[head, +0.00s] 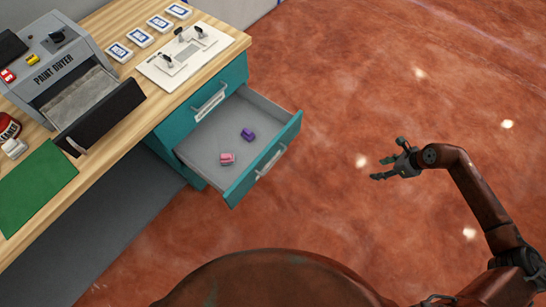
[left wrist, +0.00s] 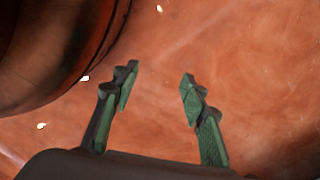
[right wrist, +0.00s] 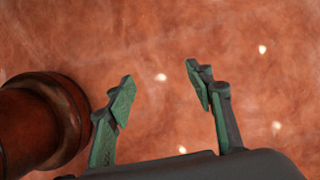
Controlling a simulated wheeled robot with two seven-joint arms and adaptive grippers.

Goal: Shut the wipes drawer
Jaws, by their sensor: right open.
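The open drawer (head: 203,144) sticks out from the teal cabinet under the wooden counter in the head view. Its teal front (head: 240,188) carries a pale handle (head: 270,163). A pink item (head: 227,158) and a purple item (head: 248,134) lie inside on its grey floor. I cannot read which drawer it is. My right gripper (head: 380,168) is open and empty, well to the right of the drawer front, above the floor; its spread fingers also show in the right wrist view (right wrist: 160,72). My left gripper (left wrist: 160,75) is open and empty over the floor, outside the head view.
A closed drawer front with a handle (head: 210,97) is above the open one. Red floor right of the drawer is clear.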

